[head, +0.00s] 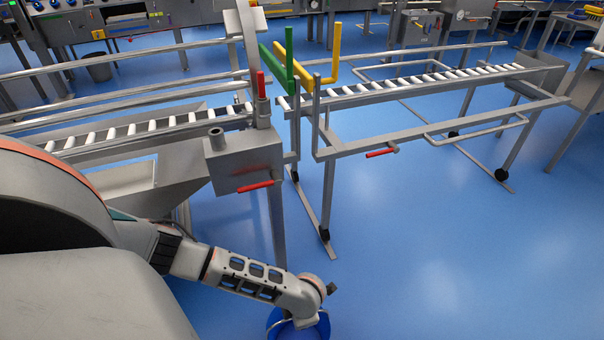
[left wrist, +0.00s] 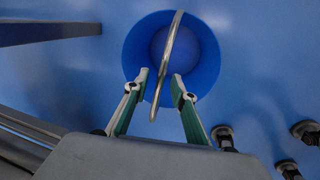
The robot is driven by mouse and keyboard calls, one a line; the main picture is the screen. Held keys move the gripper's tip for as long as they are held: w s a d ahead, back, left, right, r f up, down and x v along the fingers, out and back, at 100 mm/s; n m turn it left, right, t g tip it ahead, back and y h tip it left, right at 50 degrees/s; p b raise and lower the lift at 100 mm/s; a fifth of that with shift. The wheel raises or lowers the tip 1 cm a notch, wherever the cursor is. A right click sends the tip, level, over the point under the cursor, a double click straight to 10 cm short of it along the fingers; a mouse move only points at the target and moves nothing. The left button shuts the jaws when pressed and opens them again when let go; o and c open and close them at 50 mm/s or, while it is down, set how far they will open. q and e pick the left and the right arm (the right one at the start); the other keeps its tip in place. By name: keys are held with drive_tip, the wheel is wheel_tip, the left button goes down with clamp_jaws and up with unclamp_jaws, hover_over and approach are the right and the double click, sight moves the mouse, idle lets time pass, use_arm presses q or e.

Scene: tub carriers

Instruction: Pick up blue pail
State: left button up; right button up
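The blue pail (head: 276,322) stands on the blue floor at the bottom edge of the head view, partly cut off and partly covered by my left arm. In the left wrist view the pail (left wrist: 205,62) is seen from above, with its thin metal handle (left wrist: 169,50) crossing the opening. My left gripper (left wrist: 159,78) is open over the near side of the pail. In that picture the handle passes between its two fingers, with gaps on both sides. In the head view its fingers are hidden. My right gripper is not in view.
A grey roller conveyor (head: 150,128) with a metal box (head: 243,163) and red levers stands behind and left of the pail. Another roller frame (head: 440,130) on castors stands further right. The blue floor at the front right is clear.

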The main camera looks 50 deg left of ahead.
use_arm(q)
drive_tip(key=shift+w+r, duration=0.2)
drive_tip(key=shift+r, duration=0.05)
drive_tip(key=shift+f, duration=0.3)
idle(0.4)
clamp_jaws()
